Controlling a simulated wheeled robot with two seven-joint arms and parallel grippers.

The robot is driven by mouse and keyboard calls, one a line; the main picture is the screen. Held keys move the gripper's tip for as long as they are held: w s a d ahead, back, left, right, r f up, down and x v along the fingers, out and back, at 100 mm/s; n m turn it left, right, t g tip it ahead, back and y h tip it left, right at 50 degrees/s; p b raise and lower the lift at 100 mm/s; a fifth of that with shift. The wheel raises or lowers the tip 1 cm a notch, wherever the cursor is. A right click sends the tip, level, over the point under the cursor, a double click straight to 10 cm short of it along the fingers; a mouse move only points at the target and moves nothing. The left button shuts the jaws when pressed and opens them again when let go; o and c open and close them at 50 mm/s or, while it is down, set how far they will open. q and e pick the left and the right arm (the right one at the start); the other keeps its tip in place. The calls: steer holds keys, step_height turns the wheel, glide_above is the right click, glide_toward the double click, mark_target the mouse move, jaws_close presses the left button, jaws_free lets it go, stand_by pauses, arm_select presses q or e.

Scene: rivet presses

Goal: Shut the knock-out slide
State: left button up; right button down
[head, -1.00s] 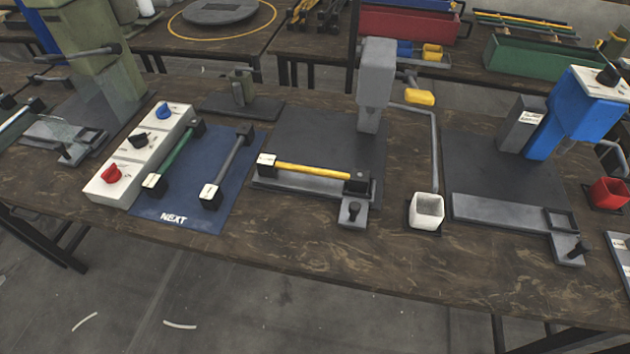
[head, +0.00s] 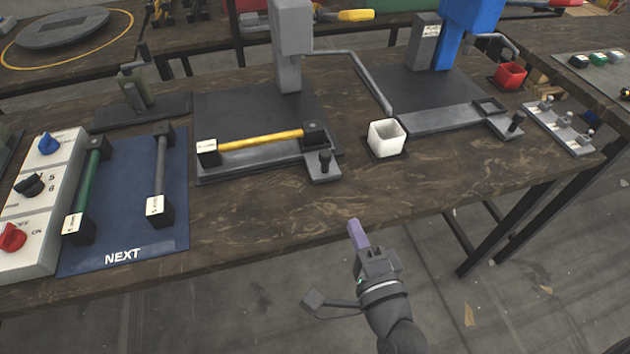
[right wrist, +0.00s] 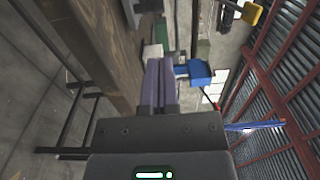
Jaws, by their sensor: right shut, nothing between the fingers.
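The grey press (head: 291,45) stands on a dark plate, with a yellow-shafted part (head: 262,139) lying across its front bed. A small grey slide with a black upright knob (head: 324,160) sticks out at the bed's right front. The blue press (head: 455,32) has a long grey bed (head: 440,118) with a similar knobbed slide (head: 514,123) at its right end. I cannot tell from the labels which one is the knock-out slide. My right gripper (head: 356,229) is shut and empty, in front of the table edge, below the grey press's knob and apart from it. My left gripper is out of view.
A white cup (head: 386,138) stands between the presses, a red cup (head: 510,76) by the blue one. A blue mat (head: 122,242) marked NEXT holds two parts beside a switch box (head: 36,205). The table front below the slides is clear.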

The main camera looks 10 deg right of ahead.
mark_target(327, 161)
steer(key=w+b, duration=0.2)
steer(key=w, duration=1)
steer(key=shift+w+a+f+b, duration=0.1)
steer(key=shift+w+a+b, duration=0.05)
steer(key=shift+w+b, duration=0.25)
steer(key=shift+w, duration=0.4)
